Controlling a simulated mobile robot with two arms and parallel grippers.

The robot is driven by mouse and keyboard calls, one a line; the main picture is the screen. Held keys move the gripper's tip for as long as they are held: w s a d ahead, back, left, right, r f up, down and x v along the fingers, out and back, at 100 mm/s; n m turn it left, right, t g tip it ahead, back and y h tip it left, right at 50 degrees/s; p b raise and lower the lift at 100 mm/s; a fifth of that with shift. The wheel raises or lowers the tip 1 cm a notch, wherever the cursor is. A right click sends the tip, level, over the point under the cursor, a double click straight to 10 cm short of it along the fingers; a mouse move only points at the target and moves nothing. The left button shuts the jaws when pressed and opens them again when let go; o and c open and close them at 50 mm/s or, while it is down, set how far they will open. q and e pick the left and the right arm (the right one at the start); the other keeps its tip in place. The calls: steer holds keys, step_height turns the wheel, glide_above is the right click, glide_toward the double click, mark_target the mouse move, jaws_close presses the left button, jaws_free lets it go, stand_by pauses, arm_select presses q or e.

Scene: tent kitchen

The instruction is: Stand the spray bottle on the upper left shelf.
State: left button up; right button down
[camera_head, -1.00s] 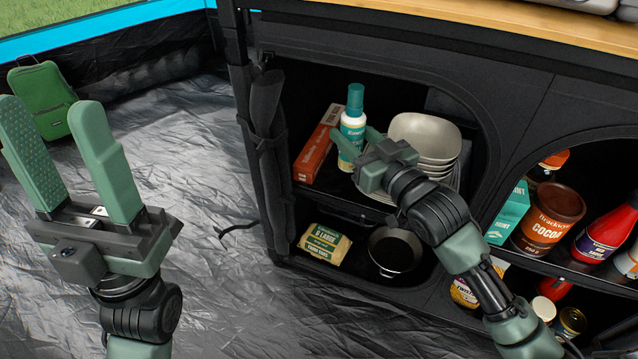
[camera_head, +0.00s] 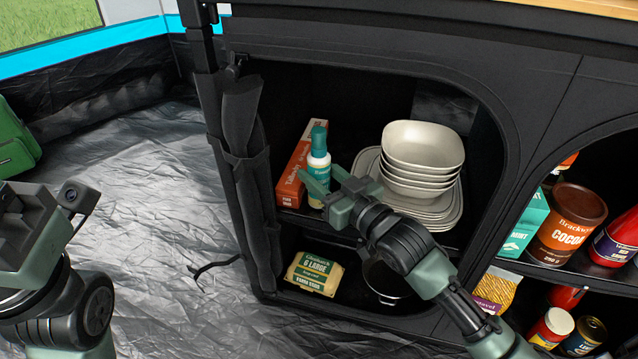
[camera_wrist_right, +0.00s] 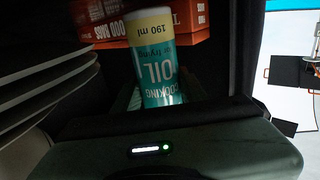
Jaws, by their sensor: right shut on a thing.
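The spray bottle (camera_head: 319,165), white and teal with a teal cap, is upright inside the upper left shelf compartment. It stands at or just above the upper left shelf (camera_head: 345,229); I cannot tell whether its base touches. My right gripper (camera_head: 326,183) is shut on the bottle's lower body. The right wrist view shows the bottle's cooking oil label (camera_wrist_right: 157,65) close up, upside down. My left gripper (camera_head: 25,225) is at the left edge, with its fingers out of sight.
A red-orange box (camera_head: 297,172) is close on the bottle's left. Stacked bowls (camera_head: 424,145) on plates (camera_head: 440,210) stand to its right. Below are an egg carton (camera_head: 314,273) and a dark pot (camera_head: 385,280). A rolled door flap (camera_head: 250,170) hangs at the left edge.

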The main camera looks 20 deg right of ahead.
steer(key=shift+f, duration=0.15)
steer(key=shift+f, duration=0.1)
steer(key=c, duration=0.8)
jaws_free()
